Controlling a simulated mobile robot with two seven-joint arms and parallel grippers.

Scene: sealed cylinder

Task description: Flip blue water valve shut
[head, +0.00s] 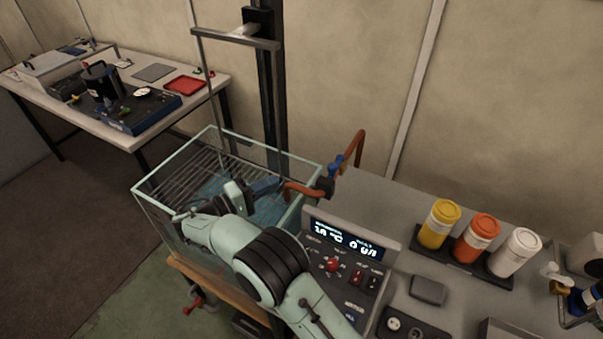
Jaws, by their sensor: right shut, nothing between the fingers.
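The blue water valve (337,161) sits on a copper-coloured pipe (359,146) at the right rear corner of a glass tank (228,140). Its small blue handle appears to stand up from the pipe; its exact angle is too small to tell. My right gripper (276,184) is over the tank, left of the valve and clearly apart from it. It is shut and empty, its fingers pointing right close to the pipe's curved outlet. My right forearm hides part of the tank's front. My left gripper is not in view.
A control panel (345,240) with a lit display stands right of the tank. Yellow, orange and white bottles (516,253) stand in a rack on the grey counter. A hanging metal frame (233,39) and dark column (270,100) rise behind the tank. A red-handled valve (192,303) is below.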

